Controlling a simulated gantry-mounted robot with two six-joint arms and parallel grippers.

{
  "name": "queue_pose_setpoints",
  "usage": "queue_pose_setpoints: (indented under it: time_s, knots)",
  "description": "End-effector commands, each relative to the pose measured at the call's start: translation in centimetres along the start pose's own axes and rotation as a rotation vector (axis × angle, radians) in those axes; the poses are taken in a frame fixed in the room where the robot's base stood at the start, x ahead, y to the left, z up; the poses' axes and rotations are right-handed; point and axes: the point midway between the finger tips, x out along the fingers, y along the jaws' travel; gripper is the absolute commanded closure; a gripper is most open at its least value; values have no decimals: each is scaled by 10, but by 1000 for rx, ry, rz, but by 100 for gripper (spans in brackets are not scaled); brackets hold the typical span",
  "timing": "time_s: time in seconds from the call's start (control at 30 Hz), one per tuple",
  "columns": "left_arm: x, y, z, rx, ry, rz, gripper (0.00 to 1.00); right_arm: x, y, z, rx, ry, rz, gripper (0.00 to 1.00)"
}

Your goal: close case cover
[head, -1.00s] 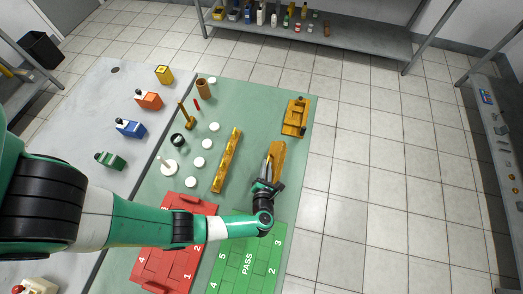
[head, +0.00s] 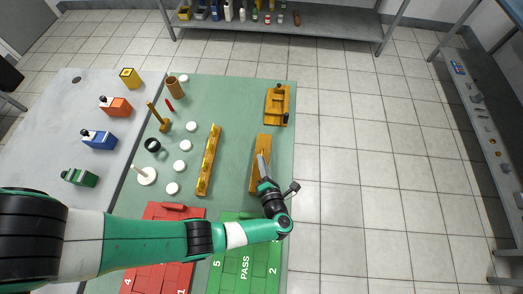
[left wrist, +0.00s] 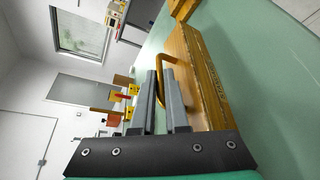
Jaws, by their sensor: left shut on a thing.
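The wooden case (head: 254,174) lies near the right edge of the green table in the head view. In the left wrist view its brown wooden part (left wrist: 200,75) shows large, with a brass-coloured loop handle (left wrist: 172,62). My left gripper (head: 262,160) is over the case in the head view. In the left wrist view its two grey fingers (left wrist: 164,88) are at the handle, closed on it. The fingers hide part of the handle. I cannot tell the cover's exact angle. My right gripper is in neither view.
A long wooden rack (head: 208,160) stands left of the case, and a wooden fixture (head: 277,105) stands behind it. A red tray (head: 165,250) and a green tray (head: 244,248) marked PASS lie in front. The floor (head: 350,170) right of the table is clear.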

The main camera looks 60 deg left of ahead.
Motion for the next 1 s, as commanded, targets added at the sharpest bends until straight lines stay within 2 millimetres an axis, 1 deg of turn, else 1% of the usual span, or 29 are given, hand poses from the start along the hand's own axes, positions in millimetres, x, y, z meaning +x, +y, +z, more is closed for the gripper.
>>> queue_pose_setpoints:
  time_s: [0.27,0.3,0.37,0.67,0.77,0.87,1.0]
  knots:
    - [0,-2,-2,2,3,-5,100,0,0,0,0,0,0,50]
    - [0,-2,-2,2,3,-5,86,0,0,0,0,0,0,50]
    - [0,-2,-2,2,3,-5,76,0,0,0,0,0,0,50]
    - [-3,-1,0,0,0,-4,75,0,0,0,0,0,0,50]
    - [-14,-1,1,0,-2,-6,75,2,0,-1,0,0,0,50]
    - [-35,-1,1,0,-4,-7,75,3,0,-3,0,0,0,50]
    - [-70,-2,1,0,-5,-7,75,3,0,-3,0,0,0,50]
